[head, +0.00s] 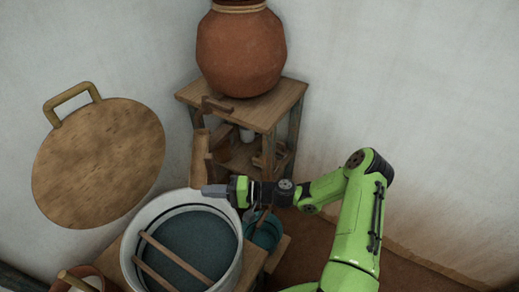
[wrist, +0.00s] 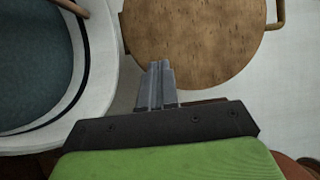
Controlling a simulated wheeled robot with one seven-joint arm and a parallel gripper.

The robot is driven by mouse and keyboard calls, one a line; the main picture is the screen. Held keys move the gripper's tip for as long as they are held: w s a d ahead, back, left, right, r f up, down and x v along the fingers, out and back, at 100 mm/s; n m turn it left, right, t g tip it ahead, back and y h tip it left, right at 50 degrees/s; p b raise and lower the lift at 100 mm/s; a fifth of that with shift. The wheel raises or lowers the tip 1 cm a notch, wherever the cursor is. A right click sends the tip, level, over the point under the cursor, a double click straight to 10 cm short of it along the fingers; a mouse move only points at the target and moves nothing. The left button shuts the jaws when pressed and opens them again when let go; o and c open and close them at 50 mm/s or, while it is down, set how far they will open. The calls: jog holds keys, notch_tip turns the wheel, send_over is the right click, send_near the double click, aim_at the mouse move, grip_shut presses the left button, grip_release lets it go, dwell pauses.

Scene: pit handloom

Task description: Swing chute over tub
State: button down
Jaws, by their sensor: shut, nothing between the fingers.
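The tub (head: 232,262) is a pale round vessel holding dark blue liquid, with two wooden sticks (head: 175,258) across it. It also shows at the left of the wrist view (wrist: 100,110). The wooden piece that looks like the chute (head: 200,155) stands beside the shelf stand, below a wooden bracket (head: 214,104). Its lower end is just behind the tub's far rim, next to my gripper. My gripper (head: 203,190) is shut and empty at the tub's far right rim. In the wrist view its fingers (wrist: 157,82) are together. Whether it touches the chute is unclear.
A clay pot (head: 241,50) stands on the wooden shelf stand (head: 265,112). A round wooden lid (head: 98,165) with a handle is at the wall on the left. A teal vessel (head: 268,232) sits right of the tub, below my arm. A brown pot (head: 90,275) is front left.

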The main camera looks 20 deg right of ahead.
jog(key=shift+s+x, duration=0.2)
jog(key=shift+x, duration=0.95)
jog(key=shift+s+x, duration=0.25)
jog(key=shift+x, duration=0.9)
jog(key=shift+a, duration=0.15)
